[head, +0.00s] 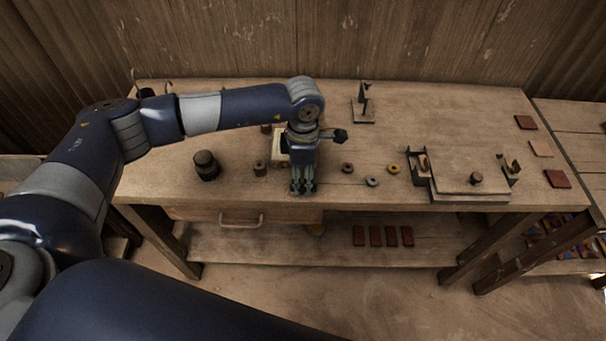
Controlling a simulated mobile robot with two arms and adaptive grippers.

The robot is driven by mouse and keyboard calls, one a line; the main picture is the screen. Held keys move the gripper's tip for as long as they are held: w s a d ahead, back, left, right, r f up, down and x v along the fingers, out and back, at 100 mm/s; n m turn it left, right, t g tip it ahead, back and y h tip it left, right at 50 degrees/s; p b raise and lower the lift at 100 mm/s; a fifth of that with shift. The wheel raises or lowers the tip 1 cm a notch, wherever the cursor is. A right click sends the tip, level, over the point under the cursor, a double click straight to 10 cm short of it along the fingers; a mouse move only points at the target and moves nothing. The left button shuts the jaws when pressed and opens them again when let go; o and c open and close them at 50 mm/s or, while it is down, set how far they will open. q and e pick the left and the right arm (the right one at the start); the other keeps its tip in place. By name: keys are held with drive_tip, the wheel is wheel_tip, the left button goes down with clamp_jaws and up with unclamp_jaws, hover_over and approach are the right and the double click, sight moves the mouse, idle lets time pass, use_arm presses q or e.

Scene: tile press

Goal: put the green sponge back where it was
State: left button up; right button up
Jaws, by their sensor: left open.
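I cannot make out a green sponge in the head view. A pale, yellowish-edged item (277,146) lies on the workbench (430,110), mostly hidden behind my left gripper; I cannot tell what it holds. My left gripper (302,191) points down over the front part of the bench, near its front edge. Its fingers look close together from this angle, but it is open, and I see nothing between them. My right gripper is not in view.
A press-like fixture with a flat plate (465,172) stands at the bench's right. Small rings (372,181), a dark weight (206,165) and an upright tool (364,105) stand about. Red tiles (376,236) lie on the shelf below, beside a drawer (240,218).

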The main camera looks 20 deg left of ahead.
sight(303, 177)
use_arm(q)
wheel_tip(303, 177, up, 12)
drive_tip(key=b, duration=0.2)
drive_tip(key=shift+b, duration=0.35)
drive_tip(key=shift+f, duration=0.15)
idle(1.0)
